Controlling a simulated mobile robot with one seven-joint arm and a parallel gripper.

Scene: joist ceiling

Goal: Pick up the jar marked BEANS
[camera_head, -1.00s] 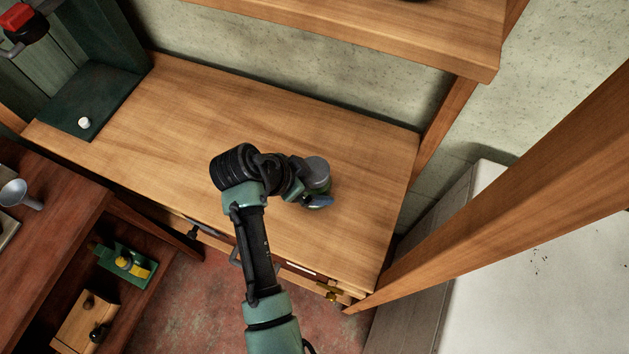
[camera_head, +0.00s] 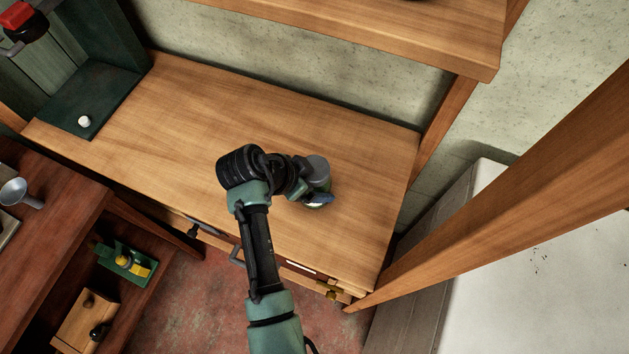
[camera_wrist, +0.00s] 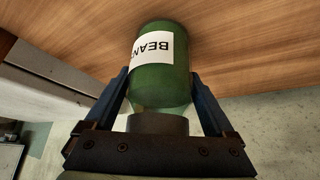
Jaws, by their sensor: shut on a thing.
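The jar marked BEANS (camera_wrist: 160,75) is green with a white label and shows upside down in the wrist view. In the head view my gripper (camera_head: 318,200) is partly hidden by my arm. The jar's base is at or close to the bench top; I cannot tell whether they touch.
A wooden shelf (camera_head: 400,30) overhangs the back of the bench. A slanting wooden post (camera_head: 500,190) stands at the right. A dark green board with a white knob (camera_head: 84,121) is at the left. The bench left of my arm is clear.

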